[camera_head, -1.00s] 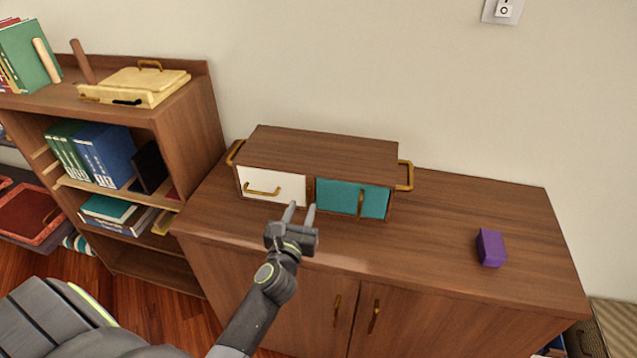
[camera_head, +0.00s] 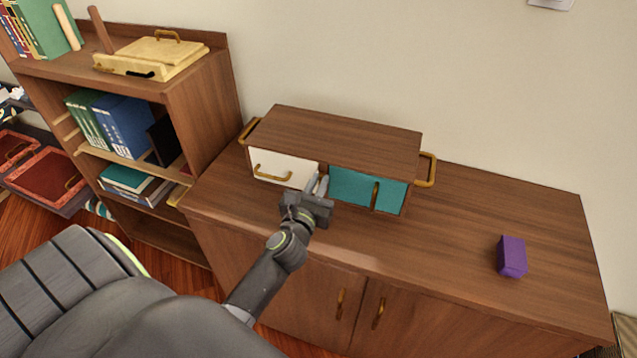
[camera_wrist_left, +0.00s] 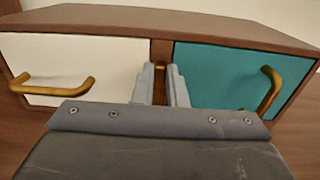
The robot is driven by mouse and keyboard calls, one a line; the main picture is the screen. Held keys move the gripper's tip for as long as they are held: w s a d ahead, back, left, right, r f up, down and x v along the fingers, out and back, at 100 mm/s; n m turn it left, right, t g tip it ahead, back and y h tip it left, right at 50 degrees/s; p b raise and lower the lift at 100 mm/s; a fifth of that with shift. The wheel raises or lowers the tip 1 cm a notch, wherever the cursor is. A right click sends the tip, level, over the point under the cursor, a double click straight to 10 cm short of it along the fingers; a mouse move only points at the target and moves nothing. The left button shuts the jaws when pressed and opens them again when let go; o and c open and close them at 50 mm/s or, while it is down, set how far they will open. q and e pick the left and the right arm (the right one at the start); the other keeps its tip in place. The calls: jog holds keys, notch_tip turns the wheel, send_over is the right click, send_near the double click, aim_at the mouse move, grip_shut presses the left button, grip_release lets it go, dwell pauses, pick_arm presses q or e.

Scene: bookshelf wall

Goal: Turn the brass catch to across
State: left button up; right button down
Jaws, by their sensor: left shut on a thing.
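The small wooden cabinet (camera_head: 345,133) on the sideboard has a white drawer front (camera_head: 270,170) at left and a teal door (camera_head: 350,186) at right. My left gripper (camera_head: 318,184) is at the post between them, its fingers shut on the brass catch. In the left wrist view the fingers (camera_wrist_left: 161,82) stand on either side of the catch (camera_wrist_left: 160,69), and only a small brass piece shows between them. Its turn cannot be read clearly. In the head view the fingers hide the catch. My right gripper is not in view.
The sideboard top (camera_head: 450,215) is clear around a purple block (camera_head: 511,256) at right. Brass handles stick out from the cabinet's sides, the drawer (camera_head: 272,175) and the door (camera_head: 375,194). A bookshelf (camera_head: 205,110) stands at left.

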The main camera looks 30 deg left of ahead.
aim_at(334, 184)
pick_arm(q)
grip_shut()
jog(key=shift+d+m+p, duration=0.1)
jog(key=shift+m+p, duration=0.3)
jog(key=shift+w+d+r+m+p, duration=0.1)
jog(key=shift+d+m+p, duration=0.15)
jog(key=shift+m+p, duration=0.65)
jog(key=m, duration=0.1)
jog(key=m+p, duration=0.1)
jog(key=m, duration=0.1)
jog(key=shift+w+d, duration=0.1)
jog(key=shift+d, duration=0.15)
jog(key=m, duration=0.1)
jog(key=m+p, duration=0.1)
jog(key=shift+d+f+m, duration=0.3)
jog(key=shift+f+m, duration=0.1)
jog(key=m, duration=0.3)
jog(key=m+p, duration=0.1)
jog(key=shift+w+d+f, duration=0.15)
jog(key=shift+d+f, duration=0.1)
jog(key=shift+f, duration=0.15)
jog(key=shift+d+f+m+p, duration=0.1)
jog(key=shift+f+m+p, duration=0.1)
jog(key=shift+m, duration=0.75)
jog(key=shift+f+m+p, duration=0.2)
jog(key=shift+m+p, duration=0.05)
jog(key=shift+m, duration=0.65)
jog(key=shift+d+f+m+p, duration=0.1)
jog(key=shift+f+m+p, duration=0.1)
jog(key=shift+m, duration=0.75)
